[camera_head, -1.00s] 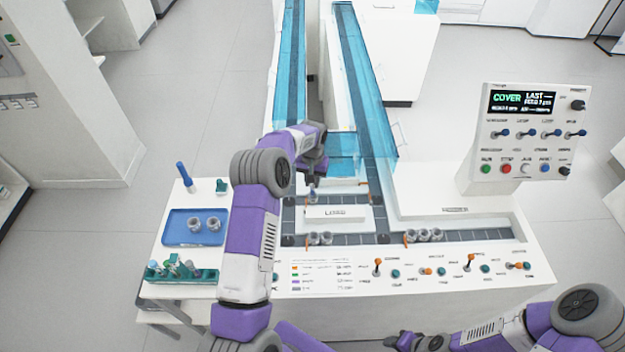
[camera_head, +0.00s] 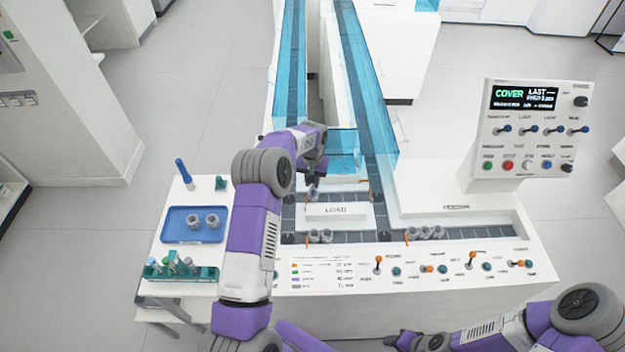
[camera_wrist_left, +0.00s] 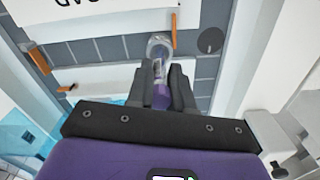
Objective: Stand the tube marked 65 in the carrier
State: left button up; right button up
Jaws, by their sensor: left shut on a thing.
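My left gripper (camera_wrist_left: 158,85) is shut on a tube (camera_wrist_left: 160,72) with a purple cap; its number cannot be read. In the head view the left gripper (camera_head: 314,182) is over the track, just behind the LOAD block (camera_head: 334,209). In the wrist view the far end of the tube meets a round clear-grey carrier (camera_wrist_left: 159,42) on the track; I cannot tell how deep it sits. My right gripper (camera_head: 403,341) is at the bottom edge, apart from the bench, its jaws unclear.
More carriers stand on the front track, a group at left (camera_head: 320,236) and a group at right (camera_head: 424,232). A blue tray (camera_head: 180,235) holds two carriers. A green rack (camera_head: 205,272) holds several tubes. Orange gates (camera_wrist_left: 67,88) and clear blue covers (camera_head: 366,85) border the track.

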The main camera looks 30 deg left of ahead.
pick_arm(q)
jog(key=o, duration=0.9)
notch_tip(320, 180, up, 8)
jog(key=shift+f+p, duration=0.25)
jog(key=shift+p, duration=0.3)
dwell(0.7)
